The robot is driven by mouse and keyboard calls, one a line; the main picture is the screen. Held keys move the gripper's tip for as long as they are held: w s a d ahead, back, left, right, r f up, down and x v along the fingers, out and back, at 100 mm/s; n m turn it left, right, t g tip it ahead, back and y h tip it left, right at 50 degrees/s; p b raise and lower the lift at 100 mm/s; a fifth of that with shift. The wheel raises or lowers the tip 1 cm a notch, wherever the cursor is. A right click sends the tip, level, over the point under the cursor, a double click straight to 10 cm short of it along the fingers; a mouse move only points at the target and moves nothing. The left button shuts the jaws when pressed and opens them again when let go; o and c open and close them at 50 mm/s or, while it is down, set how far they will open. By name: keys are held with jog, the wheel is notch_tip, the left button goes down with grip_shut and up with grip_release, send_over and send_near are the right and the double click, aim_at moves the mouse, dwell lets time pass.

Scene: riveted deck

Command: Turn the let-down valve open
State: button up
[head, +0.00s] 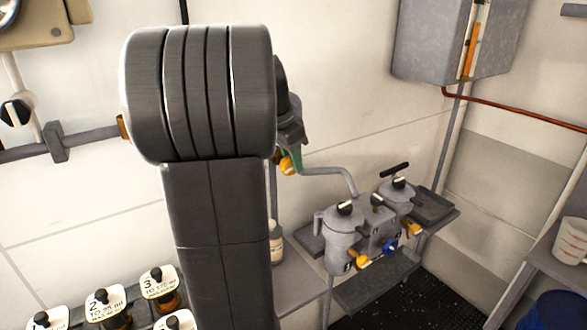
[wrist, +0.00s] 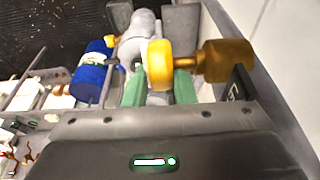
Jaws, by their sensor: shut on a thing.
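The let-down valve appears to be the brass fitting with a yellow knob (wrist: 160,64) in the wrist view, with a brown-gold body (wrist: 225,63) to its right. In the head view its orange-yellow end (head: 288,165) shows just right of my arm, by a grey pipe (head: 330,172). My gripper (wrist: 158,86) has green fingers on either side of the yellow knob and a grey part behind it. It is shut on the valve; the exact contact is partly hidden. In the head view my gripper (head: 293,150) is mostly hidden behind my arm. The handle's angle is unclear.
Grey lidded vessels (head: 345,230) with yellow and blue taps stand on a shelf at right. Numbered bottles (head: 160,285) stand at lower left. A grey wall box (head: 450,40) hangs at upper right. A white cup (head: 570,240) stands at far right.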

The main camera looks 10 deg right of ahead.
jog(key=h+b, duration=0.1)
jog(key=b, duration=0.1)
jog(key=t+h+b, duration=0.1)
jog(key=h+b, duration=0.1)
jog(key=b, duration=0.1)
jog(key=shift+a+f, duration=0.15)
jog(key=shift+a, duration=0.15)
jog(key=shift+s+t+h+b, duration=0.1)
jog(key=shift+t+h+b, duration=0.2)
jog(key=shift+h+b, duration=0.3)
jog(key=shift+r, duration=0.3)
jog(key=o, duration=1)
jog(key=v, duration=1.4)
jog(key=shift+d, duration=0.1)
